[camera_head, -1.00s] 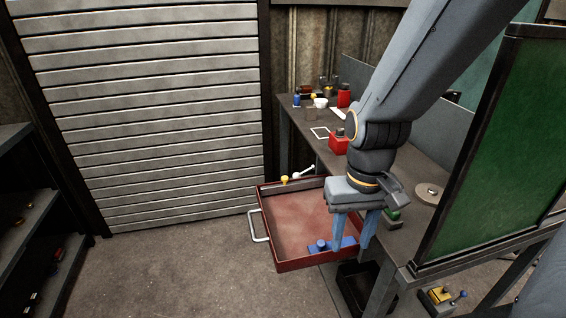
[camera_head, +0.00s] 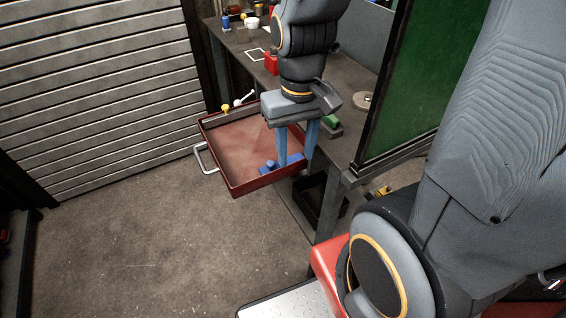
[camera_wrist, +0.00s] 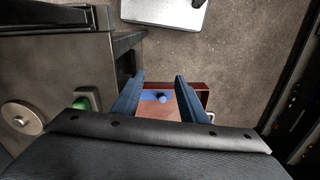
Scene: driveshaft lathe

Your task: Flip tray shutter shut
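A shallow red tray (camera_head: 240,186) with a silver handle stands out from the left side of the workbench. A blue piece with a round knob (camera_head: 270,166) lies inside it along the near side; it also shows in the wrist view (camera_wrist: 151,96). A yellow knob (camera_head: 225,108) and a white-tipped lever (camera_head: 244,97) are at the tray's far side. I cannot tell which part is the shutter. My gripper (camera_head: 297,165) points down over the tray's near right part, fingers apart and nothing seen between them. In the wrist view, the open fingers (camera_wrist: 160,82) frame the blue piece. Contact cannot be told.
The workbench (camera_head: 234,46) carries small items and a green button (camera_head: 331,121). A green panel (camera_head: 410,90) rises at right. A dark bin (camera_head: 312,196) is under the bench. The floor (camera_head: 170,240) left of the tray is clear.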

